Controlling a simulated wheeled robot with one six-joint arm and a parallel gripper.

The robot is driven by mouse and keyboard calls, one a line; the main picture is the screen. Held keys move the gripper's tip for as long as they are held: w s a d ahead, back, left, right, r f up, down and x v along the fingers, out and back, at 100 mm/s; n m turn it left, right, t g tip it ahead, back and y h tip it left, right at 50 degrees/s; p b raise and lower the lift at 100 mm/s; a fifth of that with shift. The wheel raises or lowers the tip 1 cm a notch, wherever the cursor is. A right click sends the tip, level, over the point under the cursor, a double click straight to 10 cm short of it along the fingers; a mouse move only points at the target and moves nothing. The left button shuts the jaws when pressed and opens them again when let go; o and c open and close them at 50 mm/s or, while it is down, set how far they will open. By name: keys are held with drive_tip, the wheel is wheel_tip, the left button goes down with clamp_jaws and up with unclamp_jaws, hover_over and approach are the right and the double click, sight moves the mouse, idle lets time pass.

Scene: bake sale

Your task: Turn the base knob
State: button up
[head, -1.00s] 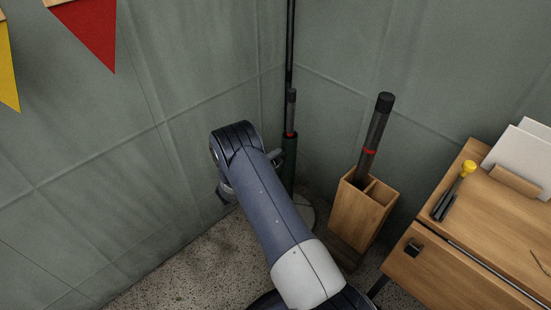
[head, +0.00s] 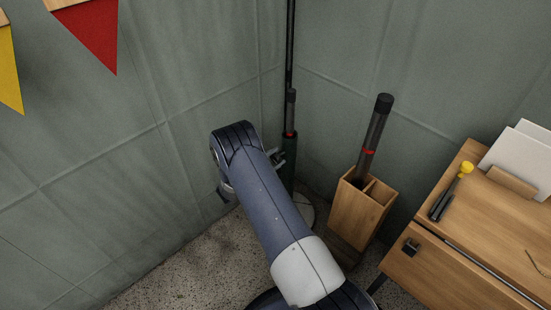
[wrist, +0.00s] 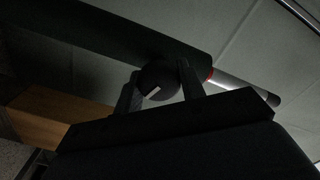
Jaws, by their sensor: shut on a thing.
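The base knob (wrist: 158,82) is dark and round with a short white mark. It sits on the side of a dark green tube (wrist: 105,35), and my gripper (wrist: 160,88) is shut on it, one finger at each side. In the head view the green tube (head: 289,160) stands upright in the corner, with a red ring and a thin pole above it. There my gripper (head: 277,157) shows only in part beside the tube, behind my arm, and the knob is hidden. A pale round base plate (head: 305,210) shows partly at the tube's foot.
A wooden holder (head: 358,212) with a dark rod (head: 375,138) stands right of the tube. Fabric walls (head: 150,150) close in behind and left.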

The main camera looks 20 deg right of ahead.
idle(0.4)
drive_tip(key=o, duration=1)
drive_tip(key=p+v, duration=0.1)
drive_tip(key=v, duration=1)
drive_tip(key=shift+p, duration=0.4)
drive_tip(key=shift+d+f, duration=0.1)
drive_tip(key=shift+d, duration=0.05)
drive_tip(key=b+x, duration=0.2)
drive_tip(key=x, duration=0.8)
drive_tip(key=shift+w+d, duration=0.2)
drive_tip(key=shift+d, duration=0.15)
